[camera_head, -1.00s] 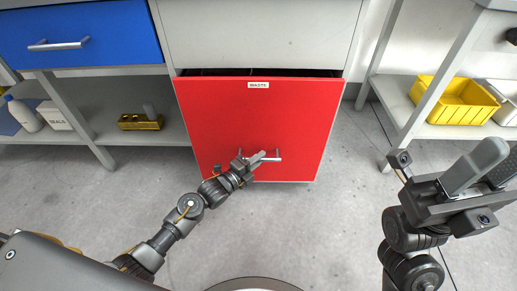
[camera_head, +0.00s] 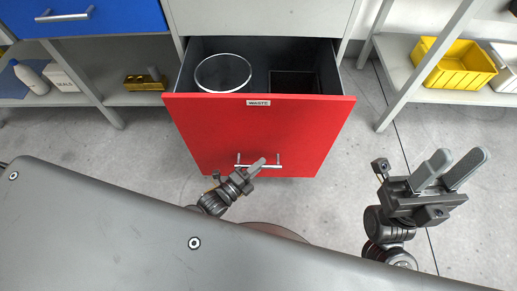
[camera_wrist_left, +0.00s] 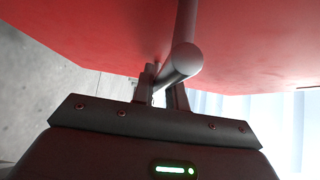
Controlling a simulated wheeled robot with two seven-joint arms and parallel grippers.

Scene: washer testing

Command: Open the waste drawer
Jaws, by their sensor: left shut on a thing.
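The waste drawer (camera_head: 255,130) has a red front with a white label reading WASTE. It is pulled well out, and its dark inside shows a round bin with a pale rim (camera_head: 223,72) and a square black bin (camera_head: 294,82). My left gripper (camera_head: 256,168) is shut on the drawer's silver bar handle (camera_head: 272,166). The left wrist view shows the handle bar (camera_wrist_left: 183,60) between the fingers (camera_wrist_left: 165,92), close under the red front. My right gripper (camera_head: 447,170) is open and empty in the air, right of the drawer.
A blue drawer (camera_head: 80,16) is at the upper left. A shelf below holds a white bottle (camera_head: 30,78), a seals box (camera_head: 60,77) and a brass-coloured block (camera_head: 146,81). A yellow bin (camera_head: 455,64) stands on the right shelf. The floor right of the drawer is clear.

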